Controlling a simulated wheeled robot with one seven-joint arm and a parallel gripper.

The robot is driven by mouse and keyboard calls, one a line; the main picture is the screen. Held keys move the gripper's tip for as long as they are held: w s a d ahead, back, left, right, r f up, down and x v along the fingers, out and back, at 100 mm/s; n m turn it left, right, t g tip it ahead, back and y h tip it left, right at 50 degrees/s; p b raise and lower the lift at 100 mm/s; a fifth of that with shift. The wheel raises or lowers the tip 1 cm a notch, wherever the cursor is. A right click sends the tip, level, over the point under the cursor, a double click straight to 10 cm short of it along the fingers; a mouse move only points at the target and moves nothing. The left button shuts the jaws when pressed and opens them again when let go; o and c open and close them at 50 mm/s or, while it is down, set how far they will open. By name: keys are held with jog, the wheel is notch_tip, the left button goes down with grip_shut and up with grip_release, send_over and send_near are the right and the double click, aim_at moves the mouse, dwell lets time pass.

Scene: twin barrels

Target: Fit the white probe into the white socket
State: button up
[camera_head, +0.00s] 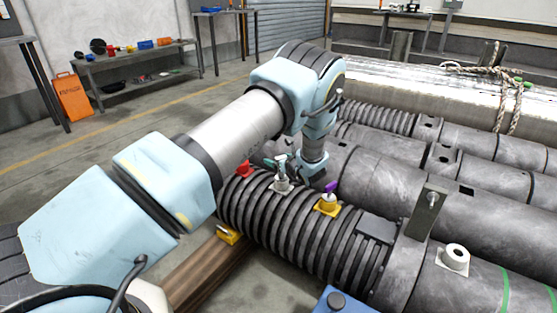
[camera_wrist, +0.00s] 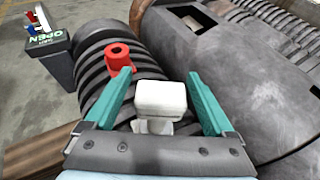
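My gripper (camera_wrist: 161,74) has its two teal fingers spread, one on each side of a white block-shaped probe (camera_wrist: 160,97). A narrow gap shows between the probe and each finger. The probe stands up from the ribbed dark barrel; its lower part is partly hidden by my gripper's body. In the head view the white probe (camera_head: 282,186) is small and close under my wrist, and the fingers are hard to make out. The white socket (camera_head: 456,257), a short cylinder with a dark round hole, sits on the smooth near barrel at right; the hole looks empty.
A red ring-shaped piece (camera_wrist: 117,56) stands beside the probe, and a yellow-based piece with a purple top (camera_head: 328,202) is to its right. An upright metal bracket (camera_head: 425,212) stands between the probe and the socket.

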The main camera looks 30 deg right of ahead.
jog(key=v, duration=1)
jog(key=shift+s+p, duration=0.3)
jog(key=shift+s, duration=0.1)
jog(key=shift+r, duration=0.15)
